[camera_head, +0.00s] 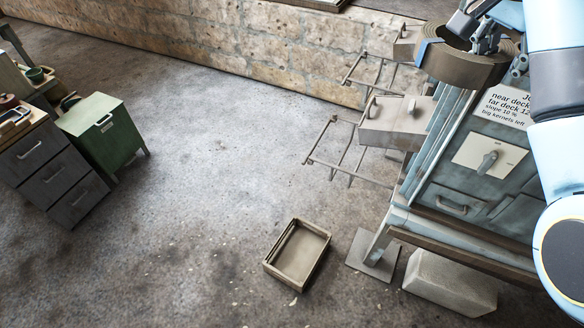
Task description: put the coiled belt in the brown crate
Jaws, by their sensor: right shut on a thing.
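The coiled belt (462,70) is a thick dark brown roll with a blue band on its left side, at the upper right. My right gripper (484,40) is shut on the coiled belt, at its back right part; its fingertips are partly hidden. The coil appears in front of or above the top of the blue-grey machine; I cannot tell whether it touches it. The brown crate (323,259) is a shallow open box on the floor at the lower middle, and it looks empty. It is well below and left of my right gripper. My left gripper is not in view.
The blue-grey machine (478,193) with a lettered sign stands at the right, with metal trays and racks (346,157) jutting left. A pale block (450,282) lies under it. A green cabinet (104,130) and grey drawers (50,165) stand left. The middle floor is clear.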

